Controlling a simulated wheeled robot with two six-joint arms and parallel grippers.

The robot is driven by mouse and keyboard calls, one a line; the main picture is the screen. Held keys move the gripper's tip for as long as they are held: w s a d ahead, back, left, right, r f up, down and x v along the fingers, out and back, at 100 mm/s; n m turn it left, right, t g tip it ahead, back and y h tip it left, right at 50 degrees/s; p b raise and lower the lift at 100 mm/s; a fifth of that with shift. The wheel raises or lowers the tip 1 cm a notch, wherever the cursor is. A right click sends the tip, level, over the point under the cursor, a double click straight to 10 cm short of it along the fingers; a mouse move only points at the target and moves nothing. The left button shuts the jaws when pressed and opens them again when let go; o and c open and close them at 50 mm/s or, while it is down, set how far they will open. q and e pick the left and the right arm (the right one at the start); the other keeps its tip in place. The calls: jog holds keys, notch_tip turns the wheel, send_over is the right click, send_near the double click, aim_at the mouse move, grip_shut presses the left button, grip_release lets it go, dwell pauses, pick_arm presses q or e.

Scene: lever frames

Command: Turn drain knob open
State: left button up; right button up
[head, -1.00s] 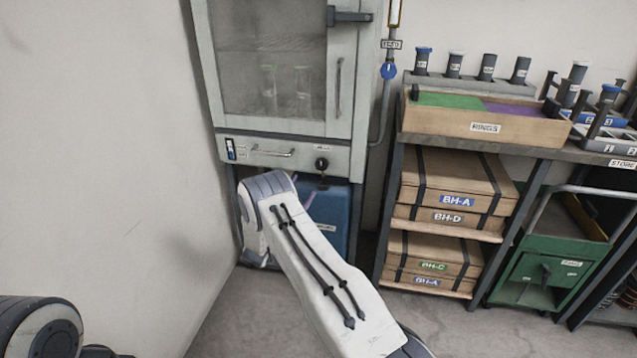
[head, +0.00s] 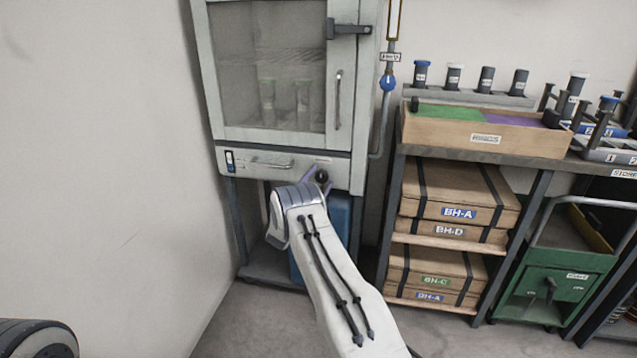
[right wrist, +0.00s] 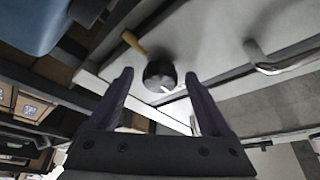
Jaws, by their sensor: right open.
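The dark round knob (head: 322,176) is on the right part of the panel under the cabinet's glass door. It also shows in the right wrist view (right wrist: 160,75), round and black with a small white mark. My right gripper (head: 317,181) is at the knob, largely hidden behind my forearm in the head view. In the right wrist view its two purple fingers (right wrist: 159,88) are open, one on each side of the knob, with gaps visible. I cannot tell how far the tips reach along it. My left gripper is out of view.
A tan peg-like part (right wrist: 132,43) sticks out beside the knob. A bar handle (head: 271,164) is left of it on the panel. A blue container (head: 338,222) stands below. A pipe with a blue valve (head: 388,83) and a shelf of boxes (head: 458,190) are to the right.

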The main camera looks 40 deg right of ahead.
jog(key=shift+c, duration=0.4)
grip_shut()
jog(key=shift+f+n, duration=0.1)
jog(key=shift+n, duration=0.3)
jog(key=n+t, duration=0.1)
jog(key=n, duration=0.1)
jog(key=shift+s+n+t, duration=0.1)
jog(key=shift+n+t, duration=0.2)
jog(key=n+t, duration=0.1)
jog(key=n, duration=0.2)
jog(key=shift+s+d+f+n+t+y+b, duration=0.1)
jog(key=shift+d+n+t+y+b, duration=0.05)
jog(key=shift+n+t+y+b, duration=0.2)
jog(key=n+t+y, duration=0.1)
jog(key=n+t, duration=0.1)
jog(key=n, duration=0.2)
jog(key=shift+s+d+n+t+y+p, duration=0.1)
jog(key=shift+n+t+y+p, duration=0.35)
jog(key=shift+n, duration=1)
jog(key=shift+s+d+n+t+y+p, duration=0.1)
jog(key=shift+n+t+y, duration=0.55)
jog(key=shift+n, duration=1.05)
